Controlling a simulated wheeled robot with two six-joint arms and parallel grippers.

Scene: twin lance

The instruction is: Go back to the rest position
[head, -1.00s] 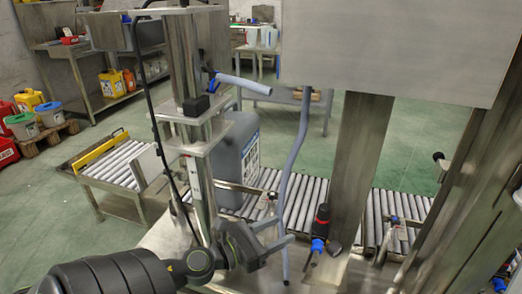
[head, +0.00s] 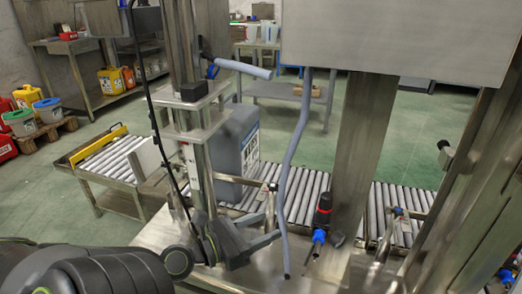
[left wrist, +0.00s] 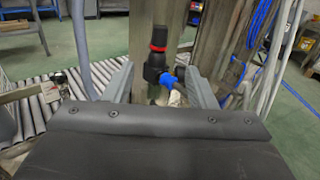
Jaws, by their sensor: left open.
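My left gripper (head: 275,214) is open and empty in the head view, in front of the steel column of the machine. Its two grey fingers also show apart in the left wrist view (left wrist: 160,80). Between and beyond them stands a black valve (left wrist: 157,55) with a red ring and a blue fitting. The same valve (head: 322,215) is right of the gripper in the head view. A grey hose (head: 292,160) hangs down close to the gripper's fingers; I cannot tell whether they touch. My right gripper is not in view.
A roller conveyor (head: 300,197) runs behind the gripper, with a grey canister (head: 236,150) on it. A steel post (head: 362,150) and a large steel panel (head: 395,35) stand at the right. A side roller table (head: 120,160) is at the left. Green floor lies open beyond.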

